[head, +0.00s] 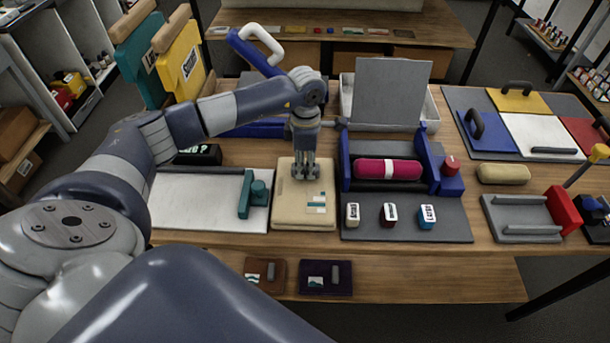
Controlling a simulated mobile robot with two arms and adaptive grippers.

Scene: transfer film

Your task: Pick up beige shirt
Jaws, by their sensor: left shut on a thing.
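The beige shirt (290,211) is a folded, flat bundle with a small white and teal print near its lower right. It lies on the wooden table between a white board and a dark grey mat. My left gripper (305,174) points straight down over the upper middle of the shirt, its fingertips at the cloth and closed on it. The shirt appears to rest on the table; any gap beneath it cannot be seen. The fingers hide a small part of the shirt. My right gripper is not in view.
A white board with a teal tool (253,196) is close on the left. On the right, a blue-sided press with a magenta roller (388,170) stands near the gripper. A brown folded shirt (265,274) and a dark one (326,277) lie on the lower front shelf.

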